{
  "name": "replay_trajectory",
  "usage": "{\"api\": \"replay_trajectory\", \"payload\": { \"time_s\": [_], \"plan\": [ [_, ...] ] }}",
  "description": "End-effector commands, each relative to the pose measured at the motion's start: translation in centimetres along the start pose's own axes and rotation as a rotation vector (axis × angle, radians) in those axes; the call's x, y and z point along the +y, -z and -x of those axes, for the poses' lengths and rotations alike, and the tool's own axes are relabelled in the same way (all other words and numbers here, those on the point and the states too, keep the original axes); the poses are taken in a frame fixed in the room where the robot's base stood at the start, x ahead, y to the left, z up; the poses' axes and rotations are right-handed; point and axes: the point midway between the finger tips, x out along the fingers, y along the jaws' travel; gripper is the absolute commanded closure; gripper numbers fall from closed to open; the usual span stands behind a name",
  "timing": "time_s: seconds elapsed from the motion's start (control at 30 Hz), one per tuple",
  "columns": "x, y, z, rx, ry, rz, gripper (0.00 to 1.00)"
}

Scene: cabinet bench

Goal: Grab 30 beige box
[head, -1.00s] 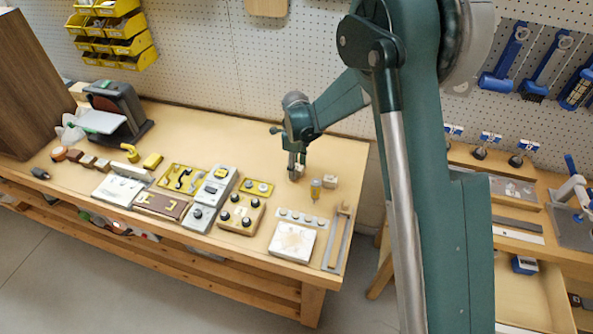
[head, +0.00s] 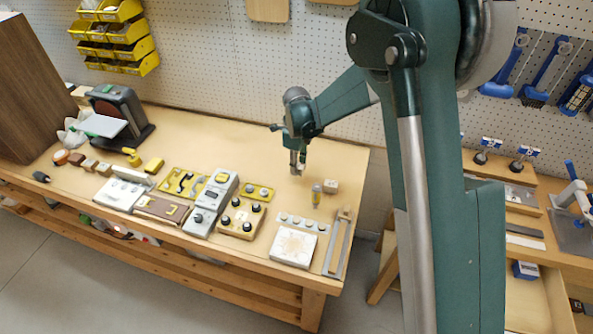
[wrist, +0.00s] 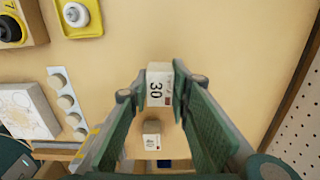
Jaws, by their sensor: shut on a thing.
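The beige box marked 30 (wrist: 159,90) is between the fingertips of my gripper (wrist: 157,96) in the wrist view. My gripper is shut on it, with a green finger on either side. In the head view my gripper (head: 297,170) is over the back right part of the bench, and the box there is too small to make out clearly. It looks slightly above the bench top, but the gap is hard to judge.
A second pale box (head: 331,186) stands to the right of my gripper; it also shows in the wrist view (wrist: 152,136). A yellowish upright item (head: 316,195) is nearby. Switch panels (head: 240,215) lie to the left. A pegboard wall is behind. Bare wood lies left of my gripper.

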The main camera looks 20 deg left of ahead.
Motion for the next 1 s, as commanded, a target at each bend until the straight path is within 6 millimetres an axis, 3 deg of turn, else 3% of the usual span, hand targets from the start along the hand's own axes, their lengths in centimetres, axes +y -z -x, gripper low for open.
{"api": "replay_trajectory", "payload": {
  "time_s": [0.2, 0.4, 1.0],
  "plan": [
    [0.0, 0.0, 3.5, 0.000, 0.000, 0.000, 0.93],
    [0.0, 0.0, 5.7, 0.000, 0.000, 0.000, 0.93],
    [0.0, 0.0, 6.5, 0.000, 0.000, 0.000, 0.93]
  ]
}}
